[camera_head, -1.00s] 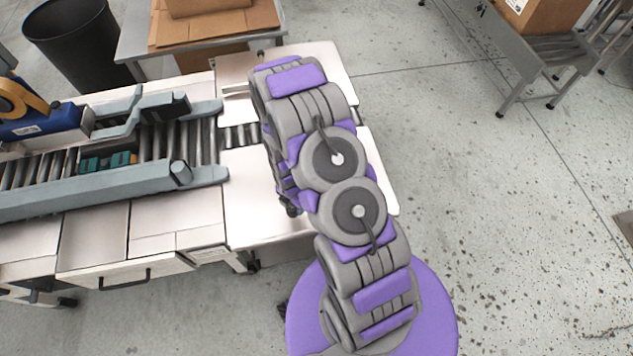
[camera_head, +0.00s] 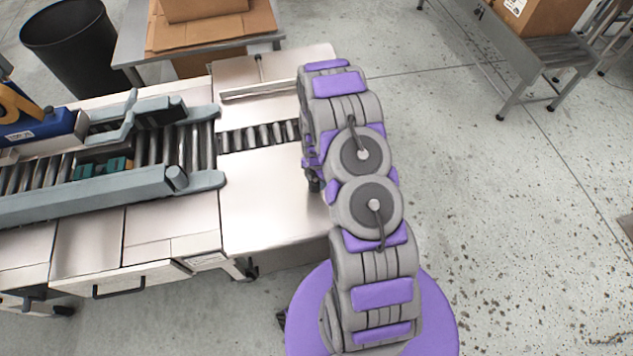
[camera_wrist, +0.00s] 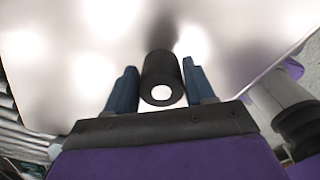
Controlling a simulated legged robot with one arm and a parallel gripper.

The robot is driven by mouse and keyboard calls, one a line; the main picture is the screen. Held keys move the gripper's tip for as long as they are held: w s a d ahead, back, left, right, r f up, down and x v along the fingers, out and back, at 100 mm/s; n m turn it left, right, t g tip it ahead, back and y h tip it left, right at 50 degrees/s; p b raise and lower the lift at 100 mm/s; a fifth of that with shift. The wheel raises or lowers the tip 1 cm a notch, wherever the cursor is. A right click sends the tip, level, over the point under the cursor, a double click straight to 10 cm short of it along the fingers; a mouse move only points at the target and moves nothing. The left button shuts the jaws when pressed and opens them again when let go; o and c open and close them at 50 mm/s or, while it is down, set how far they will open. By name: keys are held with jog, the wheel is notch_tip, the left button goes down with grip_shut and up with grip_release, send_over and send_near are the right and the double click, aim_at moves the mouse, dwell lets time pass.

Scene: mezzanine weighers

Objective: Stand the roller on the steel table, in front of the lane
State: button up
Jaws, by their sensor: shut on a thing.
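A dark shadow or reflection lies at the roller's far end; I cannot tell whether the roller touches the table. In the head view my arm hides the gripper and roller. The lane (camera_head: 258,137) is a short row of metal rollers set into the table.
A roller conveyor (camera_head: 150,150) with grey-blue side rails (camera_head: 90,195) joins the table at the left. A blue device (camera_head: 40,135) stands over it. A raised metal strip (camera_head: 262,91) lies behind the lane. A black bin (camera_head: 80,50) and cardboard (camera_head: 210,30) are further back.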

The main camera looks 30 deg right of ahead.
jog(key=shift+a+f, duration=0.2)
jog(key=shift+f, duration=0.3)
jog(key=shift+a+f, duration=0.15)
jog(key=shift+f, duration=0.35)
jog(key=shift+a+r, duration=0.1)
jog(key=o, duration=1)
jog(key=shift+d, duration=0.3)
jog(key=shift+o, duration=0.5)
jog(key=shift+a, duration=0.1)
